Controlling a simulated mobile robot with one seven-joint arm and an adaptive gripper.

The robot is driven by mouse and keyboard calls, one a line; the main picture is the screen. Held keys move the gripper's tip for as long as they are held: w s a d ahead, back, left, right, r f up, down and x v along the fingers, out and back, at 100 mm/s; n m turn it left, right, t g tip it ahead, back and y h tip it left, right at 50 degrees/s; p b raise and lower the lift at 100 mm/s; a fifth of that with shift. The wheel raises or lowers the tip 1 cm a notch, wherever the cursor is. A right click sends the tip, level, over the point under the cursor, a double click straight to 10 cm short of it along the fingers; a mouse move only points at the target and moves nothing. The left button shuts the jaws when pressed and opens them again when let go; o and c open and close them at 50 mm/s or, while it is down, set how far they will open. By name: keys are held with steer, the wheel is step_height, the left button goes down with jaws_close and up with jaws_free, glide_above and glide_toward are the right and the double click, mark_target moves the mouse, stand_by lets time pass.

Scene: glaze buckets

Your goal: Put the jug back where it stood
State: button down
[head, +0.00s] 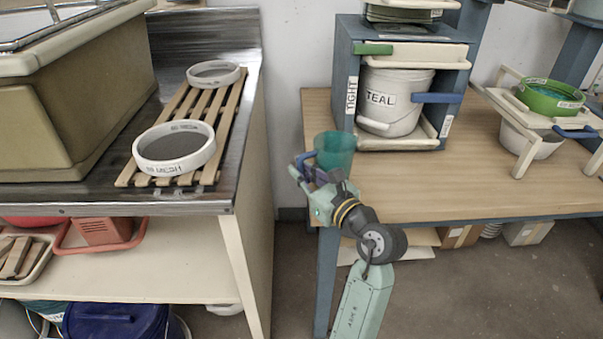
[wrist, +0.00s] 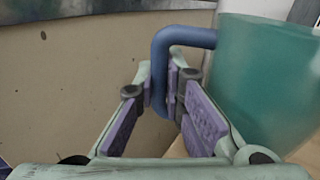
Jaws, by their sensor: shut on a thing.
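The jug (head: 335,149) is a teal translucent vessel with a blue handle. It is upright near the left front corner of the wooden table, and I cannot tell whether its base touches the tabletop. In the wrist view the jug (wrist: 265,80) fills the right side, with its blue handle (wrist: 185,36) reaching left and down between the fingers. My gripper (head: 310,170) is shut on that handle, to the left of the jug's body. In the wrist view my gripper (wrist: 168,105) has its purple pads on either side of the handle.
A blue cabinet holding a white TEAL bucket (head: 395,105) stands behind the jug. A green sieve (head: 550,97) rests on a stand at the right. The wooden table (head: 430,190) is clear in front. A metal bench (head: 120,197) with white sieves on slats is at left, across a gap.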

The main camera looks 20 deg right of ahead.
steer(key=shift+f, duration=0.55)
steer(key=shift+f, duration=0.1)
steer(key=shift+f, duration=0.15)
steer(key=c, duration=1.7)
jaws_free()
steer(key=shift+r, duration=0.35)
steer(key=shift+b+v, duration=1.3)
steer(key=shift+v, duration=4.8)
